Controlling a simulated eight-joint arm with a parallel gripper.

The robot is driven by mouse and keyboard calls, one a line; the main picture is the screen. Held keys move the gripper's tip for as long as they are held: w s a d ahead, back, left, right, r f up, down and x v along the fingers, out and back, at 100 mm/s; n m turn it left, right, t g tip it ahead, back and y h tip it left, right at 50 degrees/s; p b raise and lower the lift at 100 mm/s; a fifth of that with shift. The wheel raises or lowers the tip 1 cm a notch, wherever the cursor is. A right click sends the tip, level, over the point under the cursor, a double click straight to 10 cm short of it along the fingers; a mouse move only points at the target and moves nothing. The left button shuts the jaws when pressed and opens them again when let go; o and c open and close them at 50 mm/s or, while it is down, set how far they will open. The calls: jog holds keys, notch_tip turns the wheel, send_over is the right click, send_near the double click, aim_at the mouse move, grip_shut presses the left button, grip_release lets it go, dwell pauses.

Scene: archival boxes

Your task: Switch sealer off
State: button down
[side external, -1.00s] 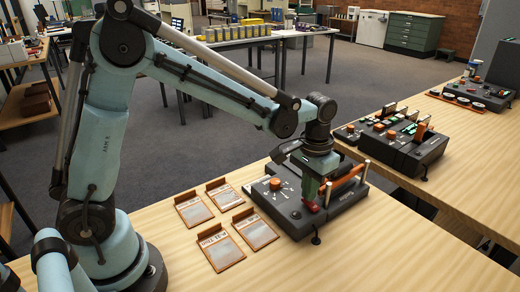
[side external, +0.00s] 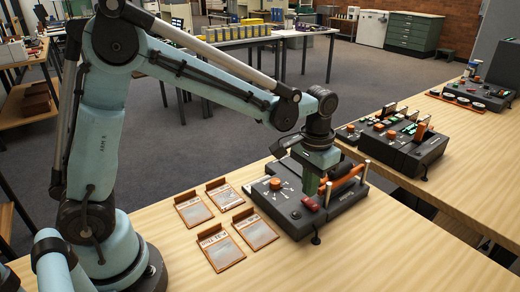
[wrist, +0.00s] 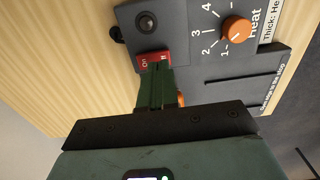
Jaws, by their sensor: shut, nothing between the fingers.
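The sealer is the dark machine (side external: 290,222) on the near wooden table. It has an orange heat knob (side external: 275,184) and a red rocker switch (side external: 309,205). In the wrist view the red switch (wrist: 152,60) shows the word ON at its left end; its lower edge is partly hidden by my fingertips. My gripper (side external: 327,203) points down over the sealer, beside the switch, with its green fingers together and empty. In the wrist view my gripper (wrist: 157,72) ends at the switch's edge; whether it touches is unclear. The heat knob (wrist: 237,30) sits to the right.
An orange bar (side external: 347,179) between metal posts stands close behind my fingers. Several framed cards (side external: 222,248) lie left of the sealer. Other control machines (side external: 395,140) stand on the table at the right. The table front is clear.

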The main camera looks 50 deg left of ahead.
aim_at(305, 201)
jog(key=shift+r, duration=2.5)
jog(key=s+a+r+t, duration=0.1)
jog(key=s+a+t, duration=0.5)
jog(key=s, duration=0.5)
jog(key=shift+s+a+t, duration=0.35)
jog(key=shift+s+t, duration=0.05)
jog(key=shift+t, duration=0.2)
